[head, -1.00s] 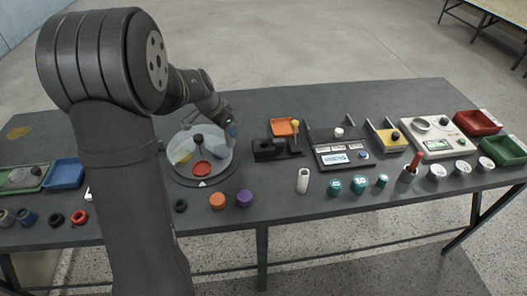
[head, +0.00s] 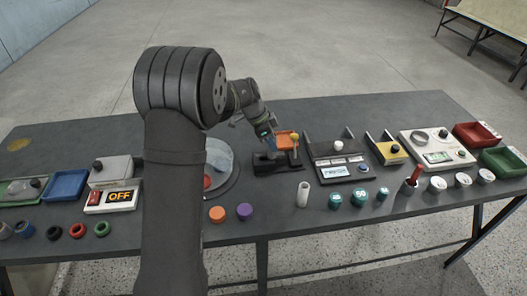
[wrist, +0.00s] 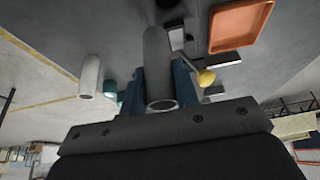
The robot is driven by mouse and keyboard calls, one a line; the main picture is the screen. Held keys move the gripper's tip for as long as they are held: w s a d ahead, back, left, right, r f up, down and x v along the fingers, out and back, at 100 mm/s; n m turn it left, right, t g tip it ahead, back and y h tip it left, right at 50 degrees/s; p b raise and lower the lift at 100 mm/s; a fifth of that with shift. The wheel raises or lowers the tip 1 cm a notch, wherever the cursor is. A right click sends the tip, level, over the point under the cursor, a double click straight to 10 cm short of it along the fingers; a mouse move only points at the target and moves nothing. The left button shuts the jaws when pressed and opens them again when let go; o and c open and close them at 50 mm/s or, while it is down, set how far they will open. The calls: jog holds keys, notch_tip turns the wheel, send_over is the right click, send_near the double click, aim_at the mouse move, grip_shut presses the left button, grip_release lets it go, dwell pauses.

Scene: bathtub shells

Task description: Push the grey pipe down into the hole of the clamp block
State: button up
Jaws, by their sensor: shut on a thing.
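The grey pipe (wrist: 158,65) is held between the blue fingers of my gripper (wrist: 158,85) in the wrist view, its open near end facing the camera. In the head view my gripper (head: 271,138) is over the black clamp block (head: 263,164), and the pipe is hard to make out there. The block has a lever with a yellow knob (head: 294,137); the knob (wrist: 205,77) shows beside the pipe in the wrist view. The hole is not clearly visible, and I cannot tell whether the pipe's lower end is in it.
An orange tray (head: 287,143) lies behind the block. A white tube (head: 303,195) stands in front, to the right. A dark panel with a screen (head: 337,172) is close on the right, and a round glass-covered plate (head: 225,185) is on the left, partly behind my arm.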

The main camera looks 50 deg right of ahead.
jog(key=shift+w+d+f, duration=0.1)
jog(key=shift+w+f, duration=0.5)
jog(key=shift+f, duration=0.4)
jog(key=shift+w+f, duration=0.6)
jog(key=shift+f, duration=0.45)
jog(key=shift+w+d+f, duration=0.1)
jog(key=shift+w+f, duration=0.5)
jog(key=shift+f, duration=0.4)
jog(key=o, duration=1)
jog(key=shift+f, duration=0.15)
jog(key=v, duration=1.2)
jog(key=shift+r, duration=0.2)
